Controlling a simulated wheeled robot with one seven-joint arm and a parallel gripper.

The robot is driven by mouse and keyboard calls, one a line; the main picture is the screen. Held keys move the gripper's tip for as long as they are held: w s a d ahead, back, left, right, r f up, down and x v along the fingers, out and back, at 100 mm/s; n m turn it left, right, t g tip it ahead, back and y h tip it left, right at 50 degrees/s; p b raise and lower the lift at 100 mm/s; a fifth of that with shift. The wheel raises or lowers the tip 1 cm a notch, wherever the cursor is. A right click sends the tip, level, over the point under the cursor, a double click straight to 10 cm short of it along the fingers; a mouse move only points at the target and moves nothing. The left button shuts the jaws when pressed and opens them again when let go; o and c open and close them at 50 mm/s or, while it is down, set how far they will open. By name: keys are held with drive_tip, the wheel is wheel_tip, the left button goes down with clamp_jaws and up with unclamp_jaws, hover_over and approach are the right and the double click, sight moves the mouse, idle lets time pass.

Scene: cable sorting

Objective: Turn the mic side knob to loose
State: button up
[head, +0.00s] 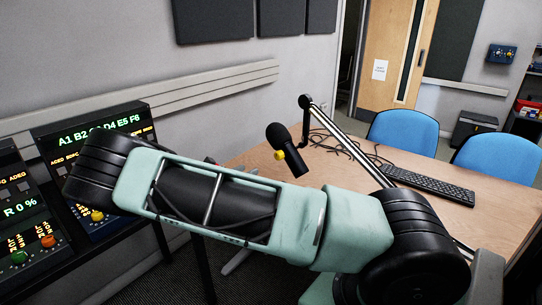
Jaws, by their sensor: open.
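A black microphone (284,142) with a foam head hangs at the end of a boom arm (347,136) over the left edge of the desk. A small yellow knob (280,155) sits on the lower left side of the microphone. Its turn setting cannot be read at this size. My own arm stretches across the front of the view, below and in front of the microphone. My gripper is not visible in the head view.
A wooden desk (352,184) holds a black keyboard (428,182) and loose cables (338,147). Blue chairs (402,130) stand behind it. Control panels with lit displays (98,130) stand at the left, partly hidden by my arm.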

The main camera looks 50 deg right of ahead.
sight(277, 156)
drive_tip(key=d+p, duration=0.1)
drive_tip(key=d, duration=0.3)
drive_tip(key=d+p, duration=0.1)
drive_tip(key=d, duration=0.3)
drive_tip(key=d+p, duration=0.1)
drive_tip(key=d, duration=0.4)
drive_tip(key=shift+s+p, duration=0.3)
drive_tip(key=shift+s, duration=0.05)
drive_tip(key=c, duration=1)
